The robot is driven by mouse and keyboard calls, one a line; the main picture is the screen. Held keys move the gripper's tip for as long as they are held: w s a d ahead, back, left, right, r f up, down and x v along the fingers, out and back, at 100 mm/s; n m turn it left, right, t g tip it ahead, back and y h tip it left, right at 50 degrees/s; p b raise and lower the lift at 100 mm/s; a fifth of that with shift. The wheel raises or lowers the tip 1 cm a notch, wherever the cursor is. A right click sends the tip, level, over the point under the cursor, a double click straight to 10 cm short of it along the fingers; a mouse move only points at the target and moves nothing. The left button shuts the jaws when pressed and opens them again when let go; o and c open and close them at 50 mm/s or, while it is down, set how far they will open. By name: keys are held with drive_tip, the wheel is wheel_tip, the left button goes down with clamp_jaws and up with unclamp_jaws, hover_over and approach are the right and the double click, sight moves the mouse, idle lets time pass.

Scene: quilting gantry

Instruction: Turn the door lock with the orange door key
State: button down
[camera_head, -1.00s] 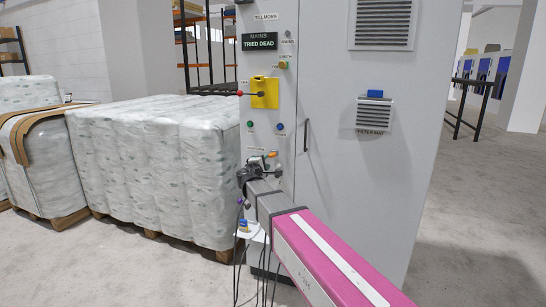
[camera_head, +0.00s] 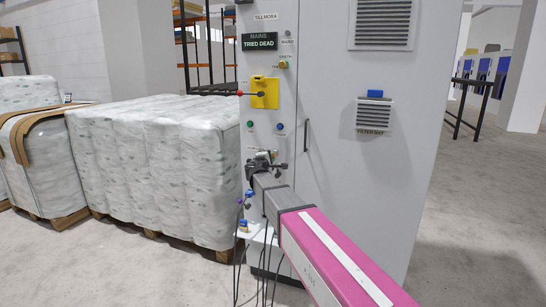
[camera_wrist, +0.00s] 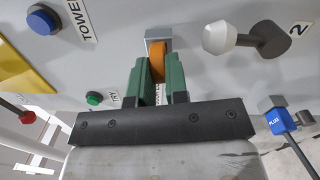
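The orange door key (camera_wrist: 157,62) shows in the wrist view between the two green fingers of my gripper (camera_wrist: 159,84), which are closed on its sides. The key's far end is at a grey lock block (camera_wrist: 158,36) on the cabinet face. The fingers and key hide the keyhole, so I cannot tell how deep the key sits. In the head view my gripper (camera_head: 262,158) is at the lower part of the cabinet's left panel, and the key is hidden there. The cabinet door (camera_head: 345,120) is closed, with a dark vertical handle (camera_head: 306,136).
A grey lever with a pale knob (camera_wrist: 220,38) sticks out right of the lock in the wrist view. A blue plug (camera_wrist: 279,118) with a cable is lower right. A blue button (camera_wrist: 43,20) and green button (camera_wrist: 94,98) are left. Wrapped bales (camera_head: 150,165) stand left of the cabinet.

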drive_tip(key=shift+n, duration=1.9)
drive_tip(key=n, duration=0.3)
drive_tip(key=shift+n, duration=0.4)
